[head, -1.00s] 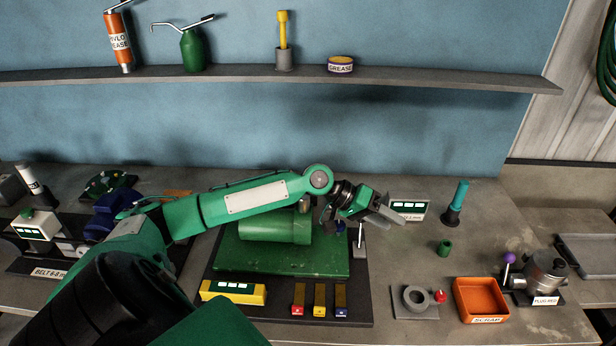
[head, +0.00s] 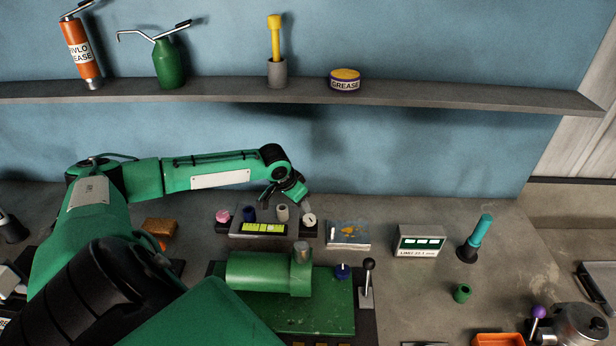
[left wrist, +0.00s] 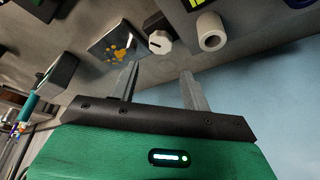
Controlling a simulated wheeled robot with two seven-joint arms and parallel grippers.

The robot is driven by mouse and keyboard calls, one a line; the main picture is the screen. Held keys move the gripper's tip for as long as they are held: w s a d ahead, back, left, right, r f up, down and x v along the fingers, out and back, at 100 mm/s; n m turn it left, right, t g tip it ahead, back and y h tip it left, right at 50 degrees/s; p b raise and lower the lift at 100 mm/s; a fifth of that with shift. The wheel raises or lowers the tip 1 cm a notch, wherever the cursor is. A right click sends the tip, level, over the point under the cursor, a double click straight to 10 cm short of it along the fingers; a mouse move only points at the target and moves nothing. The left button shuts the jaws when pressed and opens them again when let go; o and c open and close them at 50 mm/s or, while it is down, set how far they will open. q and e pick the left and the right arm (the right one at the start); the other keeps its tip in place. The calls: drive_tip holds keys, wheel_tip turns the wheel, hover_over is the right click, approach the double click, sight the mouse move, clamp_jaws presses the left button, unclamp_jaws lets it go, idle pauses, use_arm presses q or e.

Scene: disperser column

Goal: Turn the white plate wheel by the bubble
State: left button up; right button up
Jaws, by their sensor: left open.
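A yellow-green bubble vial (head: 264,228) lies on a dark block at the back of the bench. A white wheel with a black mark (head: 309,219) sits at the block's right end. In the left wrist view the white wheel (left wrist: 160,42) lies beyond and roughly between the fingertips, apart from them. A pale hollow cylinder (left wrist: 210,30) is beside it, also seen in the head view (head: 282,212). My left gripper (head: 285,196) is open and empty, above and behind the block; its fingers (left wrist: 158,72) show in the left wrist view. My right gripper is not in view.
A pink knob (head: 222,215) and navy knob (head: 249,213) stand left of the pale cylinder. A card with an orange print (head: 348,235) lies right of the wheel. A green machine (head: 268,274) with a black-knobbed lever (head: 368,268) stands in front. A display box (head: 419,241) is farther right.

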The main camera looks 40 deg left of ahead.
use_arm(q)
drive_tip(key=p, duration=0.2)
hover_over(309, 218)
drive_tip(key=s, duration=0.2)
wheel_tip(309, 218, down, 6)
drive_tip(key=shift+r, duration=0.2)
drive_tip(key=x, duration=0.3)
drive_tip(key=shift+f+p, duration=0.1)
drive_tip(key=shift+p, duration=0.3)
drive_tip(key=shift+w+f, duration=0.2)
drive_tip(key=shift+f, duration=0.2)
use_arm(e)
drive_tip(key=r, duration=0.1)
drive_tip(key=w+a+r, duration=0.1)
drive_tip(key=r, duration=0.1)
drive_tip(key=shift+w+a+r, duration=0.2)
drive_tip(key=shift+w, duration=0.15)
use_arm(q)
drive_tip(key=shift+f, duration=0.1)
drive_tip(key=c, duration=0.7)
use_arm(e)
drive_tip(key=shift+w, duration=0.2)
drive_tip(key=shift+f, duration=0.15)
